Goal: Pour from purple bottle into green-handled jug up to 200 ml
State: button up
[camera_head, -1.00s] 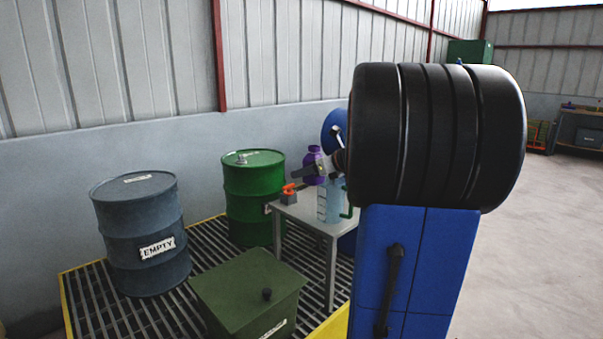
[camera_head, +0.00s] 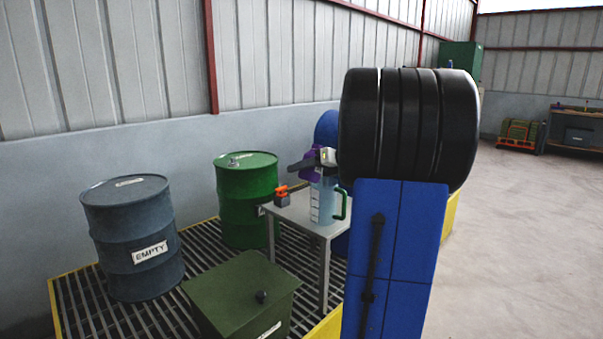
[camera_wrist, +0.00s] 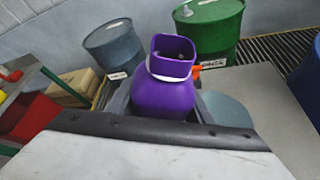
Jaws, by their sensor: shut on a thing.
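The purple bottle (camera_head: 310,172) is above the small table, close over the jug. In the wrist view, the bottle (camera_wrist: 162,97) shows its square purple top and a pale neck ring. My gripper (camera_head: 314,160) is shut on the bottle, with dark fingers on both sides of it in the wrist view (camera_wrist: 163,108). The bottle looks tilted in the head view, but its mouth is partly hidden. The translucent pale-blue jug (camera_head: 324,203) stands upright on the table with its green handle (camera_head: 343,205) to the right. Its liquid level is too small to read.
An orange-and-grey item (camera_head: 282,196) sits on the table (camera_head: 297,214) left of the jug. A green drum (camera_head: 245,200), a grey EMPTY drum (camera_head: 133,235) and a green box (camera_head: 240,295) stand on the grating. Open floor (camera_head: 530,240) lies to the right.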

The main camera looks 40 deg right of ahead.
aim_at(297, 174)
jog(key=shift+s+a+m+t+y, duration=0.1)
jog(key=shift+a+m+t+y, duration=0.1)
jog(key=shift+a+m+y, duration=0.6)
jog(key=shift+a+m+t+y, duration=0.25)
jog(key=shift+m+y, duration=0.35)
jog(key=shift+m, duration=0.55)
jog(key=shift+s+a+m+t+y, duration=0.1)
jog(key=shift+a+m+t+y, duration=0.05)
jog(key=shift+a+m+y, duration=0.65)
jog(key=shift+d+f+m+t+y, duration=0.1)
jog(key=shift+f+m+t+y, duration=0.1)
jog(key=shift+m, duration=0.6)
jog(key=shift+d+f+m+t+y, duration=0.1)
jog(key=shift+m+t+y, duration=0.1)
jog(key=shift+m, duration=0.55)
jog(key=shift+d+r+m+t, duration=0.15)
jog(key=shift+m+t, duration=0.15)
jog(key=shift+m, duration=0.3)
jog(key=shift+d+r+m+t+y, duration=0.2)
jog(key=shift+r+m+t+y, duration=0.2)
jog(key=shift+r+m, duration=0.5)
jog(key=shift+f, duration=0.2)
